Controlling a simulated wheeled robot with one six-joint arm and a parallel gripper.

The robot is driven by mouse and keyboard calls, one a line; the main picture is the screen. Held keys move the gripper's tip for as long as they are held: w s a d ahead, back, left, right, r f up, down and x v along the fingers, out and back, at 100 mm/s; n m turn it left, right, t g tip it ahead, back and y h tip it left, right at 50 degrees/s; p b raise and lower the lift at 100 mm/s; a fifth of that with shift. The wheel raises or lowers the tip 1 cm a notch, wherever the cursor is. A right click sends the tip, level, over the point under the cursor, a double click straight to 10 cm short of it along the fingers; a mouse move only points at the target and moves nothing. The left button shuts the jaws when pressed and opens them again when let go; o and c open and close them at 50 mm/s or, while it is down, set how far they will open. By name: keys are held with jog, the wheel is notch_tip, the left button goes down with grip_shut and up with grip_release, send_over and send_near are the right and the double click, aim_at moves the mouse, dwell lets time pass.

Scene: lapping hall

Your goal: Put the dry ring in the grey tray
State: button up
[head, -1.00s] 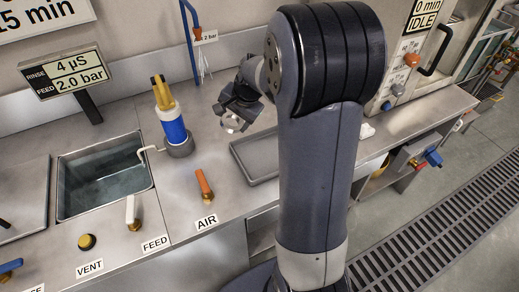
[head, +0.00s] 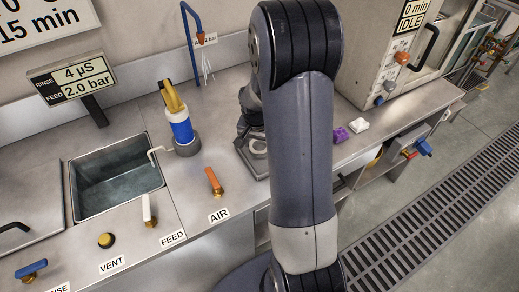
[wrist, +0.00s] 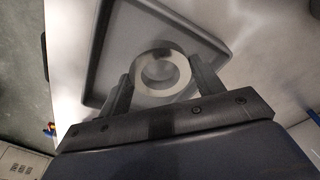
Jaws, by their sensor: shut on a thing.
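The ring (wrist: 143,80) is a pale metal ring with a wide hole. My gripper (wrist: 158,82) is shut on it, one finger at each side, in the wrist view. The grey tray (wrist: 100,45) lies behind the ring in that view, and the ring overlaps its inside; I cannot tell whether the ring touches the tray floor. In the head view the ring (head: 257,148) shows over the left part of the tray (head: 249,165). My arm hides most of the tray and much of my gripper there.
A blue and white bottle-like unit (head: 181,131) stands left of the tray, by the sink (head: 115,178). An orange-handled AIR valve (head: 214,182) is in front. A purple block (head: 340,135) and a white block (head: 359,125) lie right of my arm.

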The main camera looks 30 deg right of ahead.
aim_at(257, 151)
jog(key=shift+f, duration=1.75)
jog(key=shift+f, duration=0.2)
jog(key=o, duration=1.2)
jog(key=shift+r, duration=0.2)
jog(key=r, duration=0.4)
jog(key=s+a+r, duration=0.1)
jog(key=r, duration=0.7)
jog(key=shift+s+a, duration=0.15)
jog(key=shift+s, duration=0.05)
